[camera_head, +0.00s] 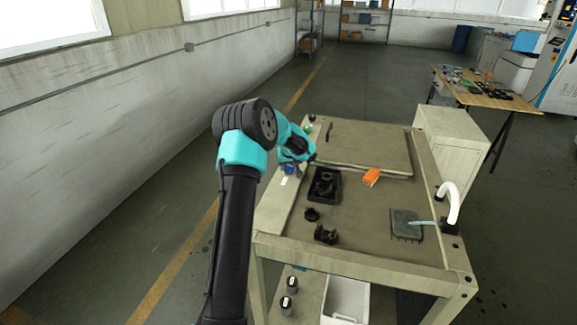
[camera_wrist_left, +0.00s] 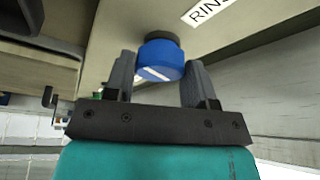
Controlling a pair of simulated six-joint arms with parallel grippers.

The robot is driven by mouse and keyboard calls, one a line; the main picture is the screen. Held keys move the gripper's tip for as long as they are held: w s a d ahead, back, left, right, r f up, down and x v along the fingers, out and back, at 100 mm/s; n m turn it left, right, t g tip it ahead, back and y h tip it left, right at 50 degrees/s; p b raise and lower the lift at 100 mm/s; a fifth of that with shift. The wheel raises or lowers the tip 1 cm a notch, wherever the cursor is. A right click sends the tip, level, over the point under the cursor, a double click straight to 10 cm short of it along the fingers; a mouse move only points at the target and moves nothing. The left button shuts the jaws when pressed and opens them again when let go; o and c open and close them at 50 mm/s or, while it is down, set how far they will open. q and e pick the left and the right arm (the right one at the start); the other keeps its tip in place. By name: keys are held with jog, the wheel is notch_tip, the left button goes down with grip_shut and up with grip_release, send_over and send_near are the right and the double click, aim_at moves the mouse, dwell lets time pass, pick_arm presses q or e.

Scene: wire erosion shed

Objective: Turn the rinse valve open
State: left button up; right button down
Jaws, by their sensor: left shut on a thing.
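The rinse valve is a blue round knob (camera_wrist_left: 161,60) with a white line on its face, on a dark collar against the pale bench rim. A white label (camera_wrist_left: 205,12) beginning "RIN" is beside it in the left wrist view. In the head view the blue knob (camera_head: 289,169) is small and partly hidden at the bench's left rim. My left gripper (camera_wrist_left: 160,75) has one finger on each side of the knob and is shut on it. It also shows in the head view (camera_head: 292,165), over the left rim. My right gripper is not in view.
A raised board (camera_head: 365,145) lies behind. A white curved spout (camera_head: 454,200) stands at the right rim.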

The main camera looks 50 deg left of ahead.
pick_arm(q)
jog(key=shift+w+n+g+y, duration=0.1)
jog(key=shift+n+g+y, duration=0.4)
jog(key=shift+n, duration=1.5)
jog(key=o, duration=0.9)
jog(key=shift+d+r, duration=0.1)
jog(key=shift+r, duration=0.05)
jog(key=v, duration=1.7)
jog(key=shift+w+r, duration=0.15)
jog(key=shift+w, duration=0.15)
